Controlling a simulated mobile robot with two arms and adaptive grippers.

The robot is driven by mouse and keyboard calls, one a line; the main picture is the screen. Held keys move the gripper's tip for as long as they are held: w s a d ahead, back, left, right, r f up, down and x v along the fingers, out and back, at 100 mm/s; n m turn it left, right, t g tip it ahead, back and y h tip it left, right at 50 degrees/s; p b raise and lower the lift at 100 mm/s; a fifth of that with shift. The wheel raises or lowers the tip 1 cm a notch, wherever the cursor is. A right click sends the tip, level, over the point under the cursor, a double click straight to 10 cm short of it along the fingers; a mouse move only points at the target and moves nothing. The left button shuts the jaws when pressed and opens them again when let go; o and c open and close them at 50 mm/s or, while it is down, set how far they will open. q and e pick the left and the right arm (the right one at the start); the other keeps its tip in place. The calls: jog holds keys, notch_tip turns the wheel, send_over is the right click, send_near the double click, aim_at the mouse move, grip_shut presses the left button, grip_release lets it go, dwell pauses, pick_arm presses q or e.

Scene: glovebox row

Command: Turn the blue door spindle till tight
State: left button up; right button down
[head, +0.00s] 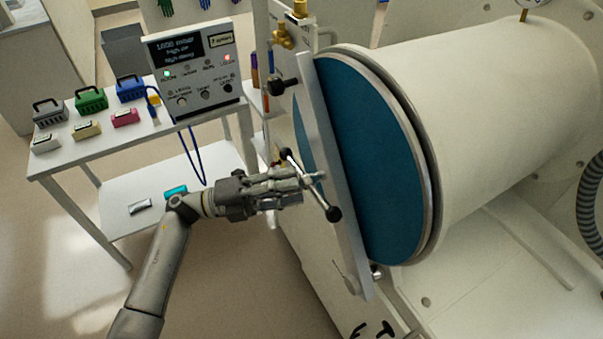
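The blue door (369,155) is a round disc closing the end of the pale cylindrical chamber. A straight grey bar (334,170) runs across its front. At the bar's middle the spindle handle (328,203) stands out, a thin slanting rod with a black knob at each end, one upper left, one lower right. My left gripper (299,188) comes in from the left, its fingers level with the spindle and overlapping the handle's middle. The fingers partly hide the handle and hub. I cannot tell whether they grip the handle. My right gripper is not in view.
Another black knob (276,87) is near the bar's upper end. A control box (193,72) with a lit display stands on a white cart (90,158) at left, beside several small coloured cases. Brass fittings (284,37) stand above the door. A ribbed hose (591,205) is at far right.

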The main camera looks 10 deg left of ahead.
aim_at(307, 181)
pick_arm(q)
jog(key=shift+p+x, duration=0.45)
jog(key=shift+x, duration=1)
jog(key=shift+c, duration=0.3)
grip_shut()
